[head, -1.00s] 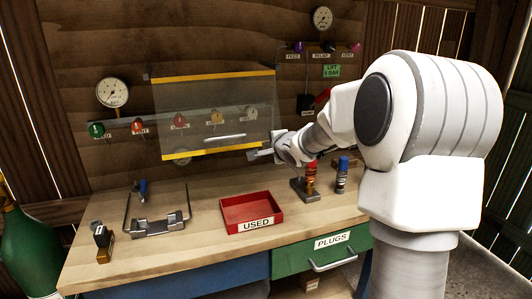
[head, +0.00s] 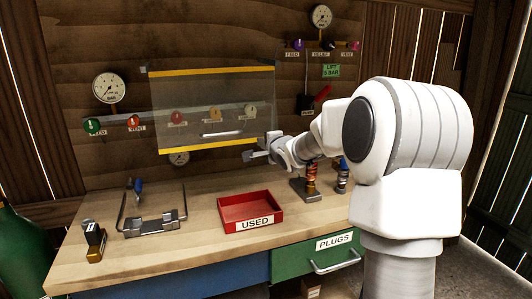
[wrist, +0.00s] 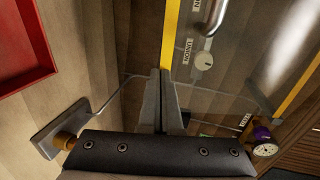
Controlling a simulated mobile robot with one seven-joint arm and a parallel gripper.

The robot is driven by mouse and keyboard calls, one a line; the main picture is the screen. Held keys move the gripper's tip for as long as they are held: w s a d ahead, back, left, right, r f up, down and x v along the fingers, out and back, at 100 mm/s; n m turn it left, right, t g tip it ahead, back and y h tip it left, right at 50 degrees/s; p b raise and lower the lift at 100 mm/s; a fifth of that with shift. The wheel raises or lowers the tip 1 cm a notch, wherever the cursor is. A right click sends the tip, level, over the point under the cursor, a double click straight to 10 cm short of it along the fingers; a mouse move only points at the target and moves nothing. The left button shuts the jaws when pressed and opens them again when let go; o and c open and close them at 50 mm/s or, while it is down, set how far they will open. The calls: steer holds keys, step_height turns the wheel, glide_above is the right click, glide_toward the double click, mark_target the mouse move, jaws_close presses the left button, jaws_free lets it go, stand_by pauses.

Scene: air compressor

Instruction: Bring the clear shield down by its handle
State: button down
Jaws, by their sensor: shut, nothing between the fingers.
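The clear shield (head: 170,105) is a see-through panel with yellow strips along its top and bottom edges, hanging in front of the wall valves. Its light metal handle (head: 221,134) is a horizontal bar near the bottom strip. My gripper (head: 252,155) is shut and empty at the shield's lower right corner, right of and below the handle; whether it touches the shield I cannot tell. In the wrist view, the closed fingers (wrist: 160,95) point toward the yellow strip (wrist: 170,35), and the handle (wrist: 213,15) lies beyond to the right.
A red USED tray (head: 234,217) sits on the bench below. A metal bracket with a wire frame (head: 150,226) stands to the left. A spring-like orange part (head: 311,174) and a blue-capped can (head: 343,173) stand right, beneath my arm.

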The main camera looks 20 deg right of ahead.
steer(key=w+t+b, duration=0.1)
steer(key=w, duration=0.1)
steer(key=w+t+b, duration=0.1)
steer(key=b, duration=0.1)
steer(key=w+f+t+b, duration=0.1)
steer(key=w+b, duration=0.1)
steer(key=shift+w, duration=0.35)
steer(key=shift+b, duration=0.3)
